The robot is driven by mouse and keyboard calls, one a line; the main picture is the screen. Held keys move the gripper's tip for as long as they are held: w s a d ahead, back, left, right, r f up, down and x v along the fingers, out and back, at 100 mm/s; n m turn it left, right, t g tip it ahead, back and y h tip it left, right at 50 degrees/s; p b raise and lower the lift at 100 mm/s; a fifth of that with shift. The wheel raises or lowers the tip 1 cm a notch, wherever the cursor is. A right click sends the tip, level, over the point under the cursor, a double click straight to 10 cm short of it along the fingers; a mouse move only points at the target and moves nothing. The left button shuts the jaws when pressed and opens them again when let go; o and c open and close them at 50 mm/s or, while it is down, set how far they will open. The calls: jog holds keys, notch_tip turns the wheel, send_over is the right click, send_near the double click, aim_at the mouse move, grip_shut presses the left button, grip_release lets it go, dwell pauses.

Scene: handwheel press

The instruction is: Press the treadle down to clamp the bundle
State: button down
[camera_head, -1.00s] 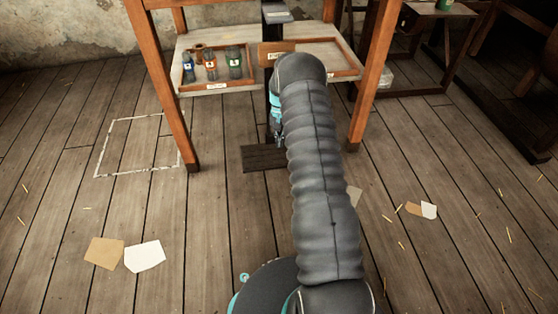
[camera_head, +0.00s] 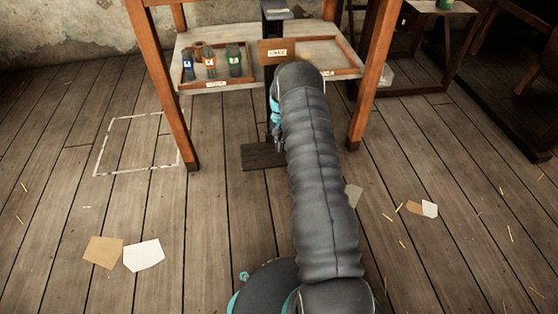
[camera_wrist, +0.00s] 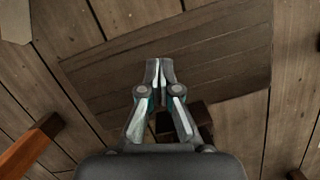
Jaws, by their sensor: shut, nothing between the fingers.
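The treadle (camera_head: 262,157) is a dark wooden plate low at the floor, under the front of the press frame. It fills much of the upper wrist view (camera_wrist: 205,55) as a darker board. My gripper (camera_wrist: 159,64) is shut and empty, with its fingertips together over the treadle. In the head view my gripper (camera_head: 277,142) points down at the treadle's back part, partly hidden by my arm. I cannot tell whether the tips touch the plate. I cannot make out the bundle in either view.
Orange-brown wooden legs (camera_head: 160,85) stand on both sides of the treadle. Behind is a shelf with a tray of bottles (camera_head: 208,62) and a labelled board (camera_head: 277,50). Papers (camera_head: 143,256) lie on the floor at left. A white floor outline (camera_head: 112,147) is left of the frame.

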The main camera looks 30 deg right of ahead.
aim_at(279, 159)
jog(key=shift+b+x, duration=0.3)
jog(key=shift+x, duration=1.55)
